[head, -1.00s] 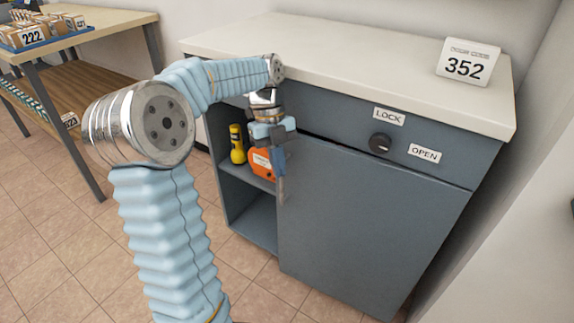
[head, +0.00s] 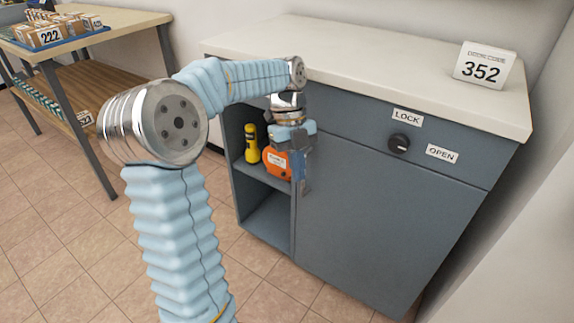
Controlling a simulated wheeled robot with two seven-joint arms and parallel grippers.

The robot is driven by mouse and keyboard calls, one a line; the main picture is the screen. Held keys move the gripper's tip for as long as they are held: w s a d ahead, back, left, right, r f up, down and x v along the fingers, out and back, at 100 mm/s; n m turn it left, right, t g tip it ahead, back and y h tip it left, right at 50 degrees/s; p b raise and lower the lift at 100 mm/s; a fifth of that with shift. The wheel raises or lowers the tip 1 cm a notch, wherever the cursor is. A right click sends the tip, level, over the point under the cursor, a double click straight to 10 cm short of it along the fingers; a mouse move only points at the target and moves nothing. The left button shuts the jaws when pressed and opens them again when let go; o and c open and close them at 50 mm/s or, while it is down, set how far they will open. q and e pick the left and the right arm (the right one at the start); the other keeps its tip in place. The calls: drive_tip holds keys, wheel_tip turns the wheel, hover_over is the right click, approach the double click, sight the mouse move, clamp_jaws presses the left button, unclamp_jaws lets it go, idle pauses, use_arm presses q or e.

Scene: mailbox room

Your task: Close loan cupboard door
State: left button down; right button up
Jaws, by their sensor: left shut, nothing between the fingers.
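The grey-blue loan cupboard door (head: 385,225) covers the right part of the cupboard front. It looks about flush with the frame, and I see no clear dark gap along its top edge. My left gripper (head: 304,188) is shut and empty, pointing down at the door's upper left edge. It looks close to or touching the door; I cannot tell which. A round black knob (head: 399,143) sits above the door, between the LOCK label (head: 407,117) and the OPEN label (head: 442,153). My right gripper is not in view.
Left of the door are open shelves with a yellow torch (head: 251,144) and an orange item (head: 276,163). The pale countertop (head: 380,66) holds a 352 sign (head: 482,66). A wooden table (head: 125,23) with parcels stands at far left. Tiled floor (head: 60,220) is clear in front.

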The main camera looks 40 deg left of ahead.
use_arm(q)
drive_tip(key=w+d+p+v, duration=0.1)
drive_tip(key=v, duration=0.8)
drive_tip(key=shift+r, duration=0.5)
